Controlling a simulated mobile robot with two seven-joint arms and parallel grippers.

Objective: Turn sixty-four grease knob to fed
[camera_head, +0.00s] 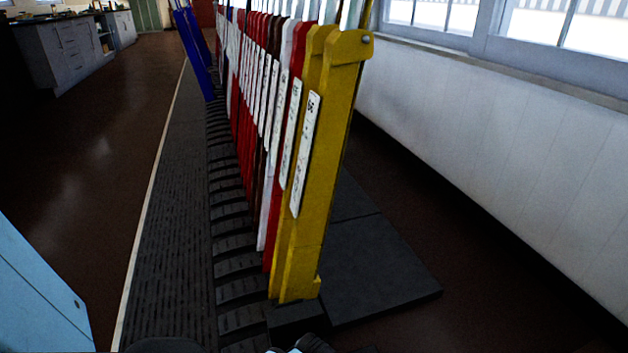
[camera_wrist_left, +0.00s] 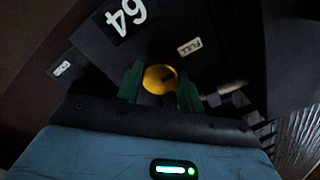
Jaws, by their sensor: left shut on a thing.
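In the left wrist view a round yellow knob (camera_wrist_left: 153,81) with a dark mark on its right side sits on a black panel. A white-on-black "64" plate (camera_wrist_left: 125,17) is above it, turned in the picture. My left gripper (camera_wrist_left: 160,82) has its green fingers on either side of the knob and is shut on it. A small pale label (camera_wrist_left: 190,47) that seems to read "FULL" is up and right of the knob. Another pale label (camera_wrist_left: 61,69) at the left is too small to read. The knob cannot be made out in the head view. My right gripper is not in view.
A row of tall levers stands in the head view, with yellow levers (camera_head: 328,170) nearest and blue ones (camera_head: 193,50) farther back. A ribbed tread (camera_head: 170,215) runs along their left. A white wall (camera_head: 480,140) with windows is at right. Brown floor is clear at left.

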